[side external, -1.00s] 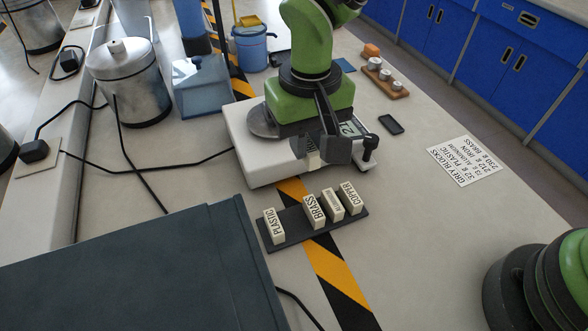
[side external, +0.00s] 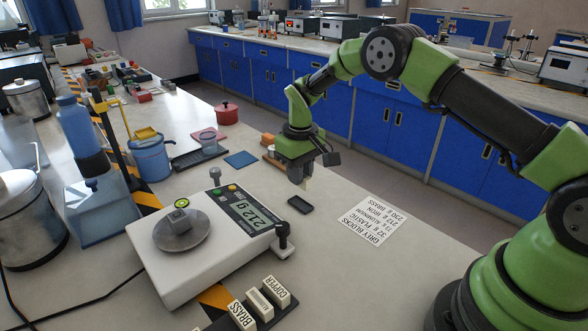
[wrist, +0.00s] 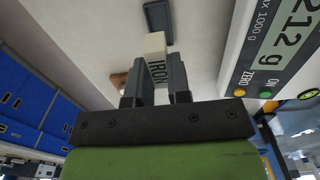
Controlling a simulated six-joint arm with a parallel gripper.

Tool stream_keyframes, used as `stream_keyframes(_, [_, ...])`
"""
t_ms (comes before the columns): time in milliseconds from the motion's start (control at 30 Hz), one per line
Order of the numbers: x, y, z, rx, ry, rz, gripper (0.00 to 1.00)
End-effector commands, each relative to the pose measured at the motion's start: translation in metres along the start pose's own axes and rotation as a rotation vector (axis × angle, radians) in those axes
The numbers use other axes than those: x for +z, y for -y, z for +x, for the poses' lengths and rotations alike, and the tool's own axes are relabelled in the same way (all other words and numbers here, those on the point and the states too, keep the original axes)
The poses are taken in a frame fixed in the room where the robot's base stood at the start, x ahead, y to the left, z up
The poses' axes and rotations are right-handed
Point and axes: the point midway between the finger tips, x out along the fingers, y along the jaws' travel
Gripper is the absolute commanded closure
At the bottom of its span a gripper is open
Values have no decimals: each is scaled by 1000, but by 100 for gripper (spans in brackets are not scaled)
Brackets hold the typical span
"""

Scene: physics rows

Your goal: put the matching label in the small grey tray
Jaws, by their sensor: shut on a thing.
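My gripper (side external: 298,172) is shut on a cream label block (wrist: 156,45) marked IRON, which stands out between the fingertips in the wrist view. The label (side external: 308,184) hangs just above the small grey tray (side external: 299,204), apart from it. The tray also shows in the wrist view (wrist: 158,20), beyond the label, and looks empty. The scale (side external: 165,265) carries a grey block (side external: 178,222) on its round pan, and its display (side external: 252,215) reads 212 g. The printed sheet (side external: 372,222) lists iron at 212 g. BRASS (side external: 240,316) and COPPER (side external: 276,290) labels stand at the front edge.
A blue mat (side external: 240,159) and a wooden block holder (side external: 272,158) lie behind the tray. A blue bucket (side external: 150,157) stands farther left. The bench right of the sheet is clear.

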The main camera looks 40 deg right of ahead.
Motion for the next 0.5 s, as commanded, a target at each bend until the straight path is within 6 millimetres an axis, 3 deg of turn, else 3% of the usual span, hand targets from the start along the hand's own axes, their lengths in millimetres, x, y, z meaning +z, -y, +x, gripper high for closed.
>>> stream_keyframes(300, [0, 1, 32, -1, 1, 0, 100])
stream_keyframes(500, [0, 1, 43, -1, 0, 0, 100])
